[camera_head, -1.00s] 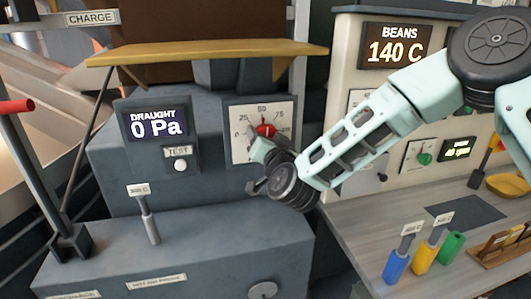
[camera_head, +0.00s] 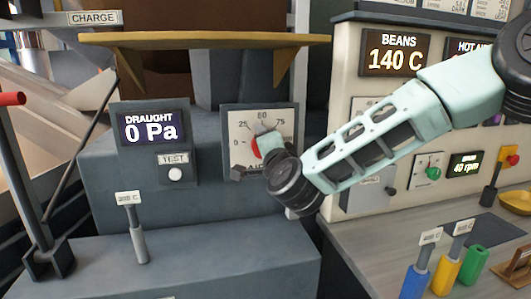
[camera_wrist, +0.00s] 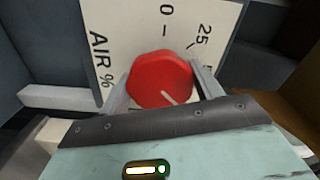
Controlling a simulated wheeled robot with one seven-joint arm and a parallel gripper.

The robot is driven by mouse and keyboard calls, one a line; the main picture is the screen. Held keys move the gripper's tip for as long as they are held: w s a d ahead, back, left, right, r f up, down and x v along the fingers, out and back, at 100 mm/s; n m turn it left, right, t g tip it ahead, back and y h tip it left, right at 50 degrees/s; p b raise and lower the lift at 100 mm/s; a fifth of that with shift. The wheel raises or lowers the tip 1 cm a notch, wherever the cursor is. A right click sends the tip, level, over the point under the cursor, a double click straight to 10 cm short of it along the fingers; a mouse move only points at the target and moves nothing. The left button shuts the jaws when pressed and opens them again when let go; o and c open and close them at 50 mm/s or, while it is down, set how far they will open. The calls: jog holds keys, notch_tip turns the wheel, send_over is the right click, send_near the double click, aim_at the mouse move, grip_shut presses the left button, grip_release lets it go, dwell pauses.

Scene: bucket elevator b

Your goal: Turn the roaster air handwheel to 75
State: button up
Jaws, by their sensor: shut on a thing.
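The red handwheel (camera_head: 256,148) sits on a white scale plate (camera_head: 239,121) marked 25, 50 and 75, below the wooden shelf. My gripper (camera_head: 264,152) reaches it from the right and hides part of it and the lower scale. In the wrist view, my gripper (camera_wrist: 161,88) is shut on the red handwheel (camera_wrist: 158,76), one finger on each side. The white pointer line on the wheel slants to the lower right there. The plate (camera_wrist: 110,30) shows AIR %, 0 and 25; the 75 mark is out of that view, so the exact reading cannot be told.
A DRAUGHT display (camera_head: 152,127) reads 0 Pa, with a TEST button (camera_head: 176,174) below. The wooden shelf (camera_head: 200,41) juts out above the plate. A lever (camera_head: 137,235) stands in front on the left. Coloured cylinders (camera_head: 445,275) stand on the right bench.

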dwell(0.5)
jog(key=o, duration=1)
jog(key=b+v, duration=0.3)
jog(key=v, duration=1.4)
jog(key=shift+s+d, duration=0.1)
jog(key=shift+s, duration=0.1)
